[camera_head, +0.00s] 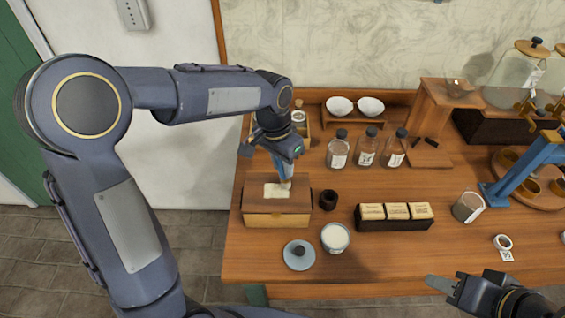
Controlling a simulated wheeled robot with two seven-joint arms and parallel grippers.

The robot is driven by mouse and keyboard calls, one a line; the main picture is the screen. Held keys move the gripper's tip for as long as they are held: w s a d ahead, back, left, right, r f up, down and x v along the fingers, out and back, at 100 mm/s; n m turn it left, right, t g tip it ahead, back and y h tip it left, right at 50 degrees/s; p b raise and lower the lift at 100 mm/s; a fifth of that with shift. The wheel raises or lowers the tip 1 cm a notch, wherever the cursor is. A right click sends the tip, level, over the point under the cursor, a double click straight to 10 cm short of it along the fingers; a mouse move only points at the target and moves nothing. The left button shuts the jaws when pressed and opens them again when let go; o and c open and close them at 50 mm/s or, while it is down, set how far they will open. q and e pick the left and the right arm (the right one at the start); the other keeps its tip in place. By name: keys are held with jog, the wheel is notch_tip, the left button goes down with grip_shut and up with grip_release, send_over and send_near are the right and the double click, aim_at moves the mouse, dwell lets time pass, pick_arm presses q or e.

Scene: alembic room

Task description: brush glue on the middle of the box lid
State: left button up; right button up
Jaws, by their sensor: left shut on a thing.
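A wooden box (277,219) with a brown lid (257,206) stands near the table's left edge. A pale cream patch (276,190) lies on the middle of the lid. My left gripper (284,160) is above the lid, shut on a brush (285,172) that points down, with a bluish handle. The brush's lower end is at the right part of the patch; I cannot tell whether it touches. An open jar of white glue (336,236) stands to the right in front of the box. My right gripper (446,286) is at the table's front edge; its jaw opening is unclear.
A round grey lid (299,254) lies beside the glue jar. A small dark cup (328,199) stands right of the box. A dark tray (395,224) of labelled blocks and several glass bottles (367,147) stand further right. The front middle of the table is clear.

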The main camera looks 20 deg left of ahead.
pick_arm(q)
jog(key=shift+f, duration=0.45)
jog(key=shift+a, duration=0.1)
jog(key=shift+s+a+r, duration=0.1)
jog(key=shift+s+a, duration=0.1)
jog(key=shift+a, duration=0.55)
jog(key=shift+s+a+f, duration=0.1)
jog(key=shift+s+a, duration=0.15)
jog(key=shift+a, duration=0.5)
jog(key=shift+s+a+r, duration=0.1)
jog(key=shift+s+a, duration=0.1)
jog(key=shift+a, duration=0.55)
jog(key=shift+w+d, duration=0.2)
jog(key=shift+d, duration=0.6)
jog(key=shift+w+d, duration=0.25)
jog(key=shift+d, duration=0.5)
jog(key=shift+w+d, duration=0.2)
jog(key=shift+d, duration=0.6)
jog(key=shift+s, duration=0.1)
jog(key=shift+s+d+b, duration=0.2)
jog(key=shift+s+b, duration=0.1)
jog(key=shift+s, duration=0.4)
jog(key=shift+s+a, duration=0.2)
jog(key=shift+a, duration=0.55)
jog(key=shift+s+a, duration=0.25)
jog(key=shift+a, duration=0.55)
jog(key=shift+s+a, duration=0.2)
jog(key=shift+a, duration=0.55)
jog(key=shift+d, duration=0.1)
